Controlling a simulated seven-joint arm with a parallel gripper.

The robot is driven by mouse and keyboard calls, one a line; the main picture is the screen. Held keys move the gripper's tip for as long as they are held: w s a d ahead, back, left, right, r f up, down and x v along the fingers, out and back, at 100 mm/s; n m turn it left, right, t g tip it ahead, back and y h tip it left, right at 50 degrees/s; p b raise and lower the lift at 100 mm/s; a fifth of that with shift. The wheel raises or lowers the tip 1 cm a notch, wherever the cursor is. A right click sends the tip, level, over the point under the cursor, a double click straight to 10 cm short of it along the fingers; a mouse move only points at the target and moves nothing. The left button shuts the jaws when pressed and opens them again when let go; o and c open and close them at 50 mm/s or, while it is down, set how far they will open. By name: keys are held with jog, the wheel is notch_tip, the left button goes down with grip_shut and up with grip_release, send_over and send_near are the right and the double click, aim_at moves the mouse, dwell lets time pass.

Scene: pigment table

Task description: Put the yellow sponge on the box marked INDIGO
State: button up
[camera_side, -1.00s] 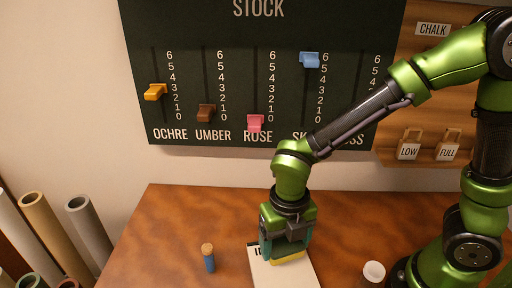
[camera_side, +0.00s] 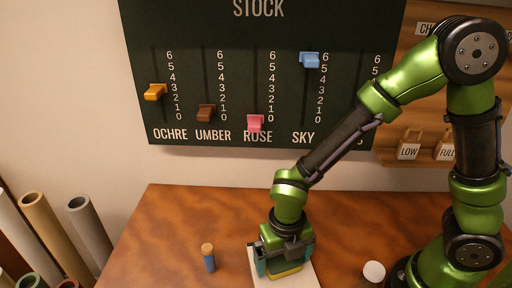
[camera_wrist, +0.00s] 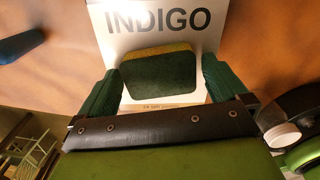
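The yellow sponge (camera_side: 286,273), with a dark green scouring face on top, lies flat on the white box marked INDIGO (camera_side: 309,280). In the wrist view the sponge (camera_wrist: 160,75) sits just below the INDIGO lettering on the box (camera_wrist: 215,42). My gripper (camera_side: 285,264) is low over the box, its fingers spread to either side of the sponge. In the wrist view my gripper (camera_wrist: 162,72) shows narrow gaps between its teal fingers and the sponge's ends. In the side view the hand hides most of the lettering and part of the sponge.
A blue vial with a cork (camera_side: 208,258) stands left of the box. A white-topped container (camera_side: 374,272) stands to the right, near my base. Cardboard tubes (camera_side: 90,230) stand at the far left. The STOCK board (camera_side: 260,80) hangs on the wall behind.

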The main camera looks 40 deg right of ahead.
aim_at(283, 259)
jog(key=shift+r, duration=0.1)
notch_tip(283, 259, up, 11)
jog(key=s+d+r+m+t+y, duration=0.1)
jog(key=d+r+m+t, duration=0.2)
jog(key=m, duration=1.4)
jog(key=s+d+r+m+t+y, duration=0.1)
jog(key=d+r+m+t, duration=0.3)
jog(key=m, duration=1.4)
jog(key=d+r, duration=0.3)
jog(key=d, duration=0.3)
jog(key=shift+s+d+r+m, duration=0.2)
jog(key=shift+s+d+m, duration=0.1)
jog(key=shift+d, duration=0.1)
